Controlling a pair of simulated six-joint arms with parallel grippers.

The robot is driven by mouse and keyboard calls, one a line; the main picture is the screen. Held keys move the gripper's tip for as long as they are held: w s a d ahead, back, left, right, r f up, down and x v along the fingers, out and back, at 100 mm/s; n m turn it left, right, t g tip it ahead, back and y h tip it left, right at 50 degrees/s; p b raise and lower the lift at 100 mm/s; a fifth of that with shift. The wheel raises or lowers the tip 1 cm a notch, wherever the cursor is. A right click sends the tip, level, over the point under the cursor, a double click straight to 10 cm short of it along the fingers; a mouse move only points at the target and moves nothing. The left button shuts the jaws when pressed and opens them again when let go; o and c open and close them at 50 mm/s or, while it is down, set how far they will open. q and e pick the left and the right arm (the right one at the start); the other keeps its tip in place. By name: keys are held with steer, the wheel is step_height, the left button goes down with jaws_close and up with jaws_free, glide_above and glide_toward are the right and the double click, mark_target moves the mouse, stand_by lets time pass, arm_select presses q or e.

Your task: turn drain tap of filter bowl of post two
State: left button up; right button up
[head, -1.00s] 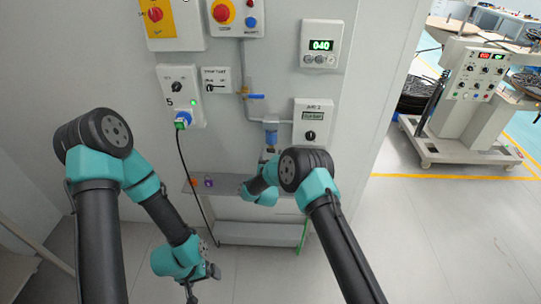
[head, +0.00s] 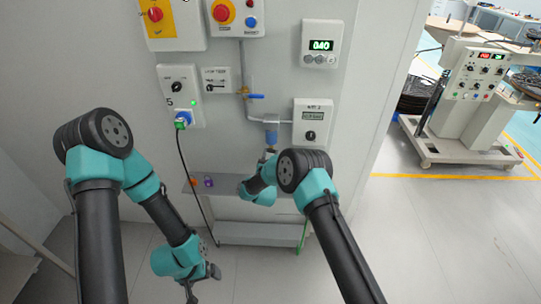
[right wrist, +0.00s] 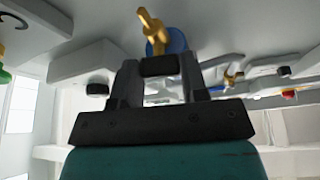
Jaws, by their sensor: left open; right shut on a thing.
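The filter bowl (head: 271,134) is a small blue cup under a grey pipe fitting on the cabinet front. In the right wrist view the bowl (right wrist: 176,40) shows as a blue round behind a brass drain tap (right wrist: 150,28). My right gripper (right wrist: 159,66) is shut on the drain tap, just below the bowl. My left gripper (head: 203,284) is open and empty, low at the left near the floor, away from the bowl.
A blue-handled valve (head: 254,97) is on the pipe above the bowl. A socket box (head: 181,95) with a hanging cable is at the left. A shelf (head: 226,186) runs below.

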steer(key=shift+a+m+g+h, duration=0.1)
steer(key=shift+m+g+h, duration=0.35)
steer(key=shift+m, duration=0.95)
steer(key=shift+m+g+h, duration=0.2)
steer(key=shift+m+h, duration=0.5)
steer(key=shift+m, duration=0.7)
steer(key=shift+a+m+g+h, duration=0.1)
steer(key=shift+m+g+h, duration=0.35)
steer(key=shift+m, duration=0.95)
steer(key=shift+h, duration=0.3)
steer(key=o, duration=0.9)
steer(key=shift+s, duration=0.1)
steer(key=v, duration=1.7)
steer(key=shift+s+d, duration=0.1)
